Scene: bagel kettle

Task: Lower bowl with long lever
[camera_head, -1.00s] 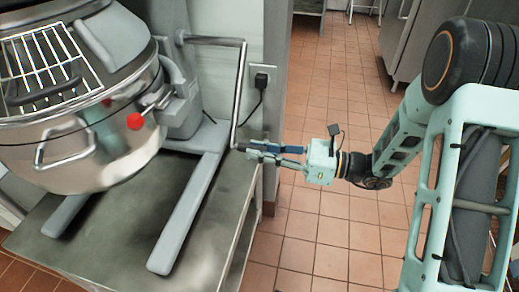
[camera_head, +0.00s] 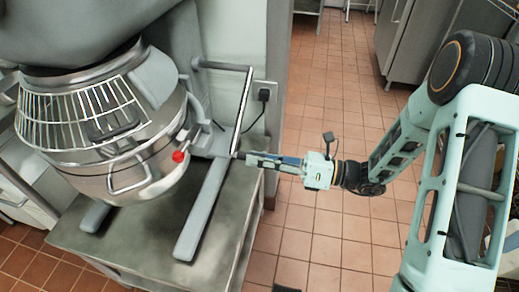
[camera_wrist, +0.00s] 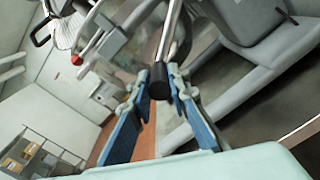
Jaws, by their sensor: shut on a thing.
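The mixer's metal bowl (camera_head: 160,165) hangs under the mixer head, above the table, with a wire guard (camera_head: 85,115) over its top. The long lever (camera_head: 241,112) is a metal bar on the mixer's right side; it runs from a top arm down to its lower end. My gripper (camera_head: 250,157) is at this lower end and is shut on it. In the wrist view the lever (camera_wrist: 168,45) comes down to a dark end cap (camera_wrist: 159,82) between the two blue fingers (camera_wrist: 158,95). The exact contact of the fingertips is hard to see.
The mixer's grey base legs (camera_head: 205,210) rest on a metal table (camera_head: 150,240). A red knob (camera_head: 179,156) is by the bowl's right side. A black plug (camera_head: 264,95) is in the wall behind the lever. The tiled floor right of the table is clear.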

